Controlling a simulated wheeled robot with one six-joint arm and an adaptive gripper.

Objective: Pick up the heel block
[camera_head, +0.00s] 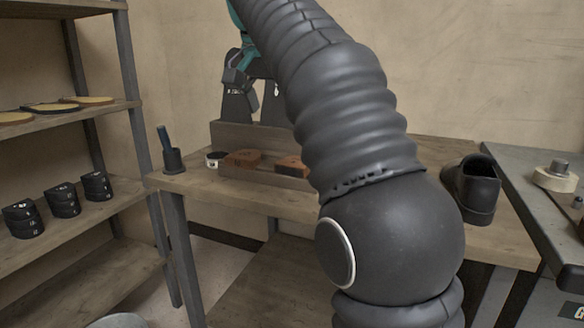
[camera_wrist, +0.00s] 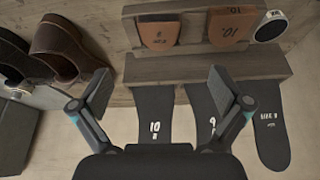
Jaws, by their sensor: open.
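Two brown, rounded heel-shaped blocks stand in a wooden tray on the bench: the left one (camera_head: 242,158) and the right one (camera_head: 291,165), partly beside my arm. In the wrist view they are near the top, one marked 8 (camera_wrist: 160,33) and one marked 10 (camera_wrist: 231,27). Several dark, labelled heel-shaped blocks (camera_head: 62,200) also sit on the left shelf; I cannot tell which is the named heel block.
Black soles (camera_wrist: 154,112) with size marks lie below the tray (camera_wrist: 200,66) in the wrist view. A dark boot (camera_head: 472,187) stands at the bench's right. A cup with a blue tool (camera_head: 172,158) and a small round tin (camera_head: 214,159) are at its left.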

